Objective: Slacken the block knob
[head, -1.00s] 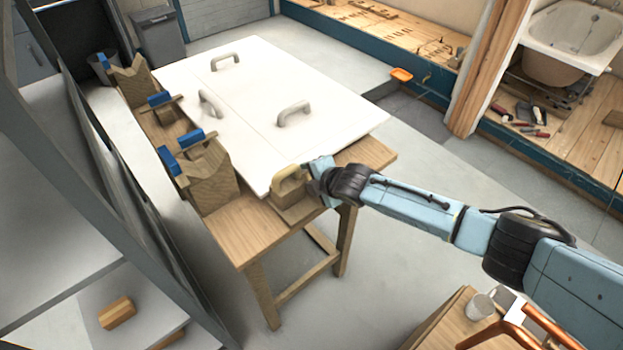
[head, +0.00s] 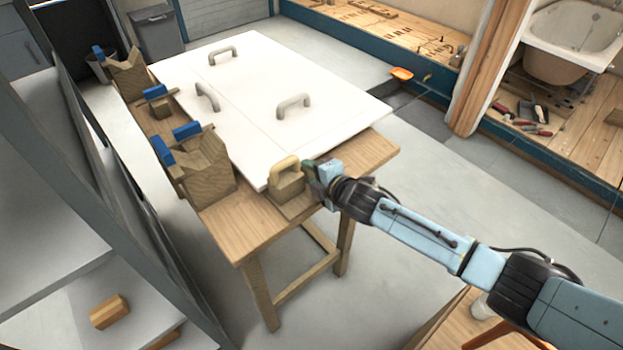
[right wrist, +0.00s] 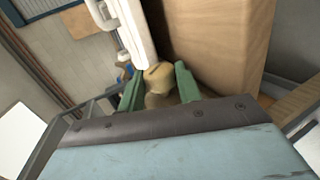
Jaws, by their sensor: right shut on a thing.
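A wooden block with a pale yellow, loop-shaped top (head: 286,172) stands at the near right end of the workbench, beside the corner of the white panel (head: 245,100). My right gripper (head: 309,175) is at the block's right side. In the right wrist view, its green fingers (right wrist: 158,88) are on either side of a rounded tan knob (right wrist: 158,74) and shut on it. The fingers and wrist hide the knob in the head view. My left gripper is not in view.
Wooden V-shaped stands (head: 207,178) and blue-topped pieces (head: 187,130) line the bench's left edge. A grey shelf unit (head: 35,215) stands at the left. Grey handles (head: 293,105) rise from the panel. The floor right of the bench (head: 450,170) is clear.

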